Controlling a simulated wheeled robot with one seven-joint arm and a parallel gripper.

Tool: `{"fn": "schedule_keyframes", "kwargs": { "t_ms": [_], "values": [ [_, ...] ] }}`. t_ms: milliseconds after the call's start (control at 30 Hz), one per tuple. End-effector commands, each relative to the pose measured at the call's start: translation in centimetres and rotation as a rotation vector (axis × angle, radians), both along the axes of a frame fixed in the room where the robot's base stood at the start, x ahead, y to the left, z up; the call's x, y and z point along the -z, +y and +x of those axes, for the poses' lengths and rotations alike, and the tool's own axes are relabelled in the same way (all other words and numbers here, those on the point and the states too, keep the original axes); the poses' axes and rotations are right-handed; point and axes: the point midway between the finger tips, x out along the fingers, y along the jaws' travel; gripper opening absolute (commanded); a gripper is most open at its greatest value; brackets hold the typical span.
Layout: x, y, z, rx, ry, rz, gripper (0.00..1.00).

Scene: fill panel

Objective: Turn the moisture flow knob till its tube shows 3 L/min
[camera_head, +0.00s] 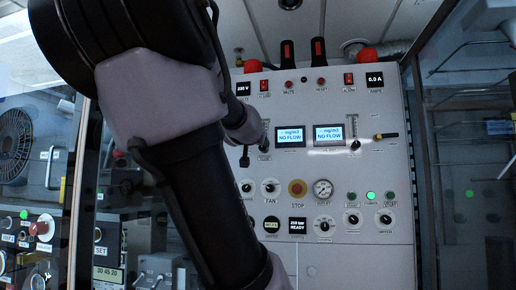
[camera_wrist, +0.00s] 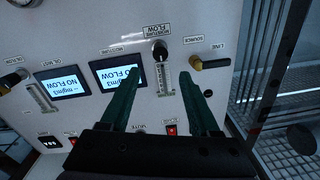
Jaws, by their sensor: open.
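In the wrist view, which shows the panel upside down, the black moisture flow knob (camera_wrist: 160,50) sits beside its "MOISTURE FLOW" label. Its clear scale tube (camera_wrist: 165,82) runs from the knob toward my gripper; the level is too small to read. My gripper (camera_wrist: 160,71) is open and empty, its two dark green fingers on either side of the tube in the picture, with no visible contact with the knob.
The moisture display (camera_wrist: 117,74) and oil mist display (camera_wrist: 64,84) both read NO FLOW. A brass line valve with a dark handle (camera_wrist: 210,64) projects close beside the knob. Another tube (camera_wrist: 42,97) and knob stand at the left. Red switches (camera_wrist: 171,130) line the panel's edge.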

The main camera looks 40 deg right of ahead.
Motion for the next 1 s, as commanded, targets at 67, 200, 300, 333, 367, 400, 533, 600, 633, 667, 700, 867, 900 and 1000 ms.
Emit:
{"fn": "schedule_keyframes", "kwargs": {
  "t_ms": [67,200,300,333,367,400,533,600,633,667,700,867,900,1000],
  "values": [
    [0.1,-1.2,0.9,0.000,0.001,0.004,0.62],
    [0.1,-3.3,2.8,0.002,0.000,0.006,0.62],
    [0.1,-4.6,4.1,0.001,-0.001,0.004,0.62],
    [0.1,-5.0,4.4,0.001,-0.001,0.005,0.62],
    [0.1,-5.3,4.7,0.001,-0.001,0.005,0.62],
    [0.1,-5.7,5.1,0.001,-0.001,0.004,0.62],
    [0.0,-6.5,6.0,0.001,0.000,0.002,0.62],
    [0.0,-6.8,6.3,0.000,-0.001,0.002,0.62],
    [0.0,-6.9,6.3,0.000,-0.001,0.002,0.62],
    [0.0,-6.9,6.4,0.000,-0.001,0.002,0.62],
    [0.0,-7.0,6.4,0.000,-0.001,0.002,0.62],
    [0.0,-6.9,6.4,-0.001,-0.001,0.002,0.62],
    [0.0,-6.9,6.4,-0.001,0.000,0.003,0.62],
    [0.0,-6.9,6.4,-0.001,0.000,0.002,0.32]
  ]
}}
